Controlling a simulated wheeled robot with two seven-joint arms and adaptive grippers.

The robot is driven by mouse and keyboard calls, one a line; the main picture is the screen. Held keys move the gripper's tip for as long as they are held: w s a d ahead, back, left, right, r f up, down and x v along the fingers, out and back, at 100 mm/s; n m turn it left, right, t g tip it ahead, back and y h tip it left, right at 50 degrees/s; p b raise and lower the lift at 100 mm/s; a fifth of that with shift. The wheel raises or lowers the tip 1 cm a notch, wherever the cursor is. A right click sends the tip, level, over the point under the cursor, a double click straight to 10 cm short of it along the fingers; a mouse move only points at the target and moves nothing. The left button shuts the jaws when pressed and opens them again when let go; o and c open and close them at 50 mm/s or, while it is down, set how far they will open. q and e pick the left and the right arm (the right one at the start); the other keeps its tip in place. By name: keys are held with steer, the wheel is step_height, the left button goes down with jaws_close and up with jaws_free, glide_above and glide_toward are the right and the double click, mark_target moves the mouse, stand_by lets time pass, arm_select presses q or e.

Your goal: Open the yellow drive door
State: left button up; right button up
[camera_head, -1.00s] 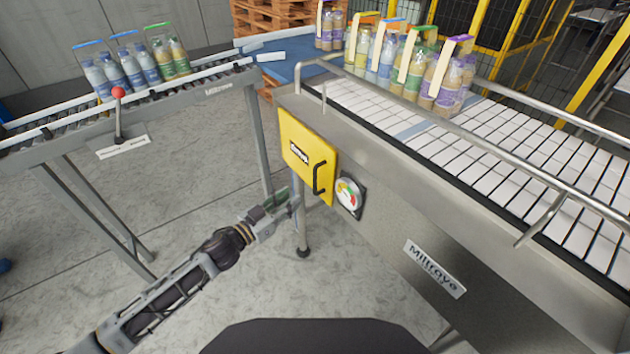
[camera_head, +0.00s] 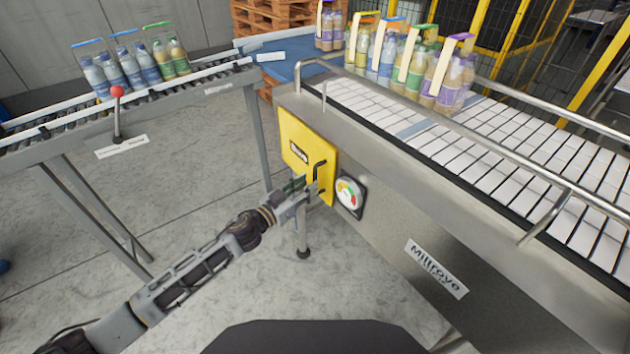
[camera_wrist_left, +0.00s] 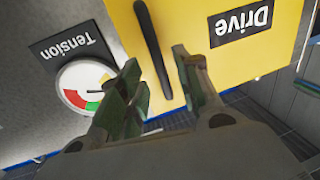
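The yellow drive door (camera_head: 298,143) is on the side of the conveyor housing and looks closed. Its black bar handle (camera_head: 316,172) stands upright near the door's right edge. My left gripper (camera_head: 314,186) is at the handle's lower part. In the left wrist view the door (camera_wrist_left: 215,80) carries a "Drive" label, and the dark handle (camera_wrist_left: 153,45) runs down towards the gap between the two fingers of my left gripper (camera_wrist_left: 160,80). The fingers are apart, with no contact on the handle visible. My right gripper is not in view.
A round tension gauge (camera_head: 348,194) sits just right of the door. The steel conveyor (camera_head: 400,215) carries bottle packs above. A roller conveyor (camera_head: 200,82) with a red-knobbed lever (camera_head: 118,95) stands at the left. The floor below the door is open.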

mark_target(314, 180)
arm_select(q)
steer(key=shift+b+x, duration=0.4)
steer(key=shift+x, duration=1.65)
steer(key=shift+w+d, duration=0.1)
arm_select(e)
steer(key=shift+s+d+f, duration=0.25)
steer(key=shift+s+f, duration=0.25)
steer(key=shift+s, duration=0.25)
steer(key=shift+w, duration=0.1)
arm_select(q)
steer(key=c, duration=0.7)
jaws_close()
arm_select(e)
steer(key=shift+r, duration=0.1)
